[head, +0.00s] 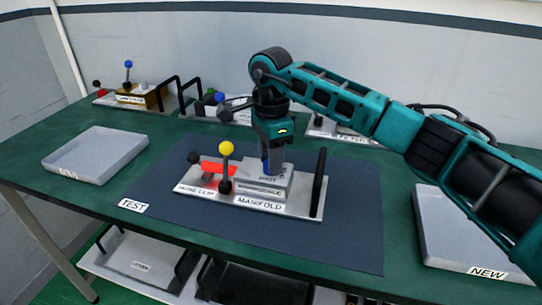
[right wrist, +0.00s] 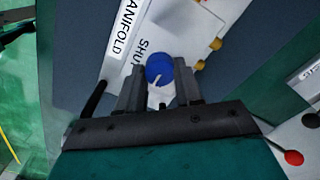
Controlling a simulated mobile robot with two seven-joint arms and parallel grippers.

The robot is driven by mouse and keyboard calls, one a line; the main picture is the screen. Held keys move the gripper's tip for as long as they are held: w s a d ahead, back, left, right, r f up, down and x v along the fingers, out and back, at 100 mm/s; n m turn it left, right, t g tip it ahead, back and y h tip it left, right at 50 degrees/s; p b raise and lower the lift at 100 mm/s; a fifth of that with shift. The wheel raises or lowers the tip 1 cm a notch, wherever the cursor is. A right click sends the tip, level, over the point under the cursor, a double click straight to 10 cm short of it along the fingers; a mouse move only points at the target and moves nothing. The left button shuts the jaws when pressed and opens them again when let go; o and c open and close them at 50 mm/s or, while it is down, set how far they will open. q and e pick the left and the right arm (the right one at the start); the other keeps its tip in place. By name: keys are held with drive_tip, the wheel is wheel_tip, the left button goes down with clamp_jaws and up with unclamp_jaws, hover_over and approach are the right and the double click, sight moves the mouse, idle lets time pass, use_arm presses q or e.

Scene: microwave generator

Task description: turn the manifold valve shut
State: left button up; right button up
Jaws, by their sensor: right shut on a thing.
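The manifold (head: 245,199) is a pale plate and block lying on the dark mat, with a black upright handle at its right end. Its valve is a round blue knob (right wrist: 159,69) with a white pointer mark, beside the printed word SHUT (right wrist: 140,52) in the right wrist view. The mark runs toward the lower left in that view, not clearly at the word. My right gripper (head: 269,158) points down over the manifold. In the right wrist view its fingers (right wrist: 160,84) are shut around the knob. In the head view the fingers mostly hide the knob. My left gripper is not in view.
A yellow-topped lever (head: 227,149) and a red clamp part (head: 217,168) stand at the manifold's left. A grey tray (head: 97,154) lies left, and a tray labelled NEW (head: 431,205) lies right. Other units line the back. The mat's front is clear.

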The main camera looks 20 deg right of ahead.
drive_tip(key=shift+m, duration=0.3)
drive_tip(key=m, duration=0.8)
drive_tip(key=shift+p, duration=0.35)
drive_tip(key=m, duration=0.5)
drive_tip(key=shift+r+m, duration=0.1)
drive_tip(key=shift+m, duration=0.3)
drive_tip(key=m, duration=0.3)
drive_tip(key=shift+p, duration=0.4)
drive_tip(key=shift+m, duration=0.4)
drive_tip(key=o, duration=1)
drive_tip(key=shift+o, duration=0.2)
